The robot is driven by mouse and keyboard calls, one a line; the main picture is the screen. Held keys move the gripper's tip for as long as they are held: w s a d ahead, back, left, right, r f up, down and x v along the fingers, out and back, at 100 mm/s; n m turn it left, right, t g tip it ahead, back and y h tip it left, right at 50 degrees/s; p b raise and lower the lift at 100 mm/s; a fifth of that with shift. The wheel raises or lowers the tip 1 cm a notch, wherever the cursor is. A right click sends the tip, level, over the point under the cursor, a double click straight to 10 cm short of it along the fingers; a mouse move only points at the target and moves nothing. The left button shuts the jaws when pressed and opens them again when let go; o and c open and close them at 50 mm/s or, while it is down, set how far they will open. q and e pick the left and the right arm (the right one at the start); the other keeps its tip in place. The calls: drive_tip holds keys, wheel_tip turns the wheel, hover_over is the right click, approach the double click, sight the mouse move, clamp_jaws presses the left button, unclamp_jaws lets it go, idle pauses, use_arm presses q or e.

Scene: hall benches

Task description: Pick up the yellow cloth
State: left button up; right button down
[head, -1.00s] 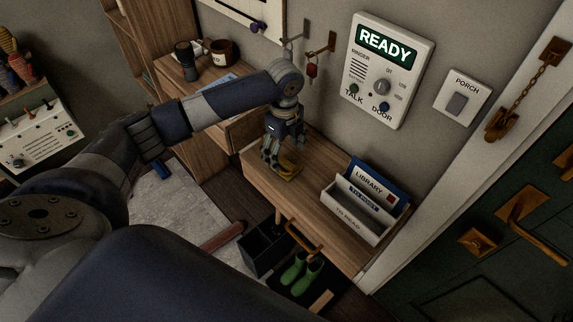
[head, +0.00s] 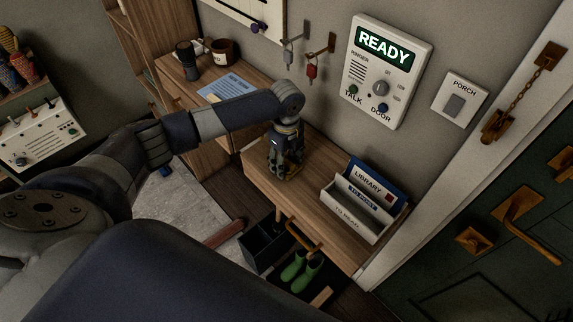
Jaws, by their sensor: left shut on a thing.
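My left gripper (head: 284,172) points down at the wooden bench top below the wall panel. Its fingers are shut on the yellow cloth (head: 296,171). Only small yellow patches of the cloth show around and between the dark fingers; most of it is hidden. The cloth is at or very near the bench surface; I cannot tell whether it touches. My right gripper is not in view.
A letter rack (head: 362,203) stands on the bench, right of the gripper. Red keys (head: 312,71) hang on the wall behind. Green boots (head: 300,272) and a dark bin (head: 262,245) are below the bench front. Bench top between gripper and rack is clear.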

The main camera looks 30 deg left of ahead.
sight(286, 161)
use_arm(q)
drive_tip(key=shift+w+r, duration=0.1)
drive_tip(key=shift+r, duration=0.35)
wheel_tip(286, 161, up, 8)
drive_tip(key=shift+r+b, duration=0.25)
drive_tip(key=shift+b, duration=0.55)
drive_tip(key=shift+r, duration=0.3)
drive_tip(key=shift+c, duration=0.2)
